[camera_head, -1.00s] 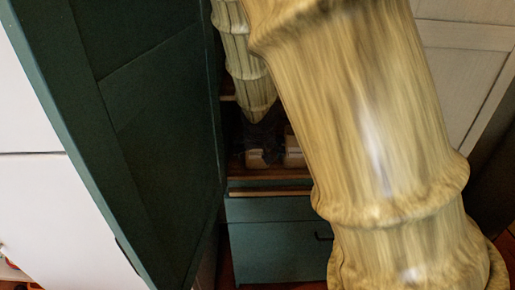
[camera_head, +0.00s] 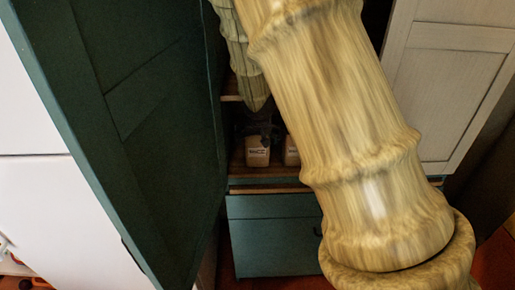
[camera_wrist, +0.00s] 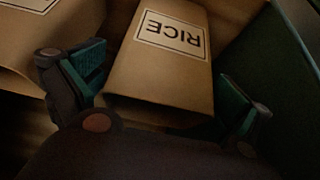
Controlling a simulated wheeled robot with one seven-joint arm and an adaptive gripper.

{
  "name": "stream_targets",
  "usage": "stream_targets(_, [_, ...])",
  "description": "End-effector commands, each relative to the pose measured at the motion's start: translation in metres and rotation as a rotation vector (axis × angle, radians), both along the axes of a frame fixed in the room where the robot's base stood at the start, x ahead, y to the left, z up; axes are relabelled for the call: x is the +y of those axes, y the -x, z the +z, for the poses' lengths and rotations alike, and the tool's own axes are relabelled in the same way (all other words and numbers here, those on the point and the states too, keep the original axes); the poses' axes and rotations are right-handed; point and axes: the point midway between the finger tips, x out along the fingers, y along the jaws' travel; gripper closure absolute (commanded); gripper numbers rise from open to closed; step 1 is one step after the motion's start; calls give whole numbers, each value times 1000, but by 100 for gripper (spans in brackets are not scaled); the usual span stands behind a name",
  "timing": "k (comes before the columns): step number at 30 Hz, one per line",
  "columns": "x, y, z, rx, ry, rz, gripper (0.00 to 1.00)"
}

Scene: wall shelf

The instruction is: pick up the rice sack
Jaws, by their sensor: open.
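The rice sack (camera_wrist: 160,75) is a brown paper-like pack with a white label reading RICE, upside down in the wrist view. It stands on a wooden shelf. My gripper (camera_wrist: 165,95) is open, with one teal-padded finger on each side of the sack's near end. The sack lies between the fingers, and I cannot tell whether either pad touches it. In the head view a labelled pack (camera_head: 257,152) stands on the shelf just below my dark gripper (camera_head: 262,132); its label is too small to read surely.
A second brown pack (camera_wrist: 50,45) stands close to the left in the wrist view. A dark green panel (camera_wrist: 285,80) is close on the right. In the head view an open green door (camera_head: 130,130) flanks the shelf, with teal drawers (camera_head: 270,235) below.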

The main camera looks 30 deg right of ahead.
Motion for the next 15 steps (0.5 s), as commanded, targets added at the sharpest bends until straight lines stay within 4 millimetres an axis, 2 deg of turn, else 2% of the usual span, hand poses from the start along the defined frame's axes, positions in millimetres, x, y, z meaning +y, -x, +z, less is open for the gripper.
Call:
stream_targets(11, [-1, -3, -6, -1, 0, 0, 0])
stream_targets(12, [-1, -3, -6, -1, 0, 0, 2])
stream_targets(15, [-1, -3, -6, -1, 0, 0, 20])
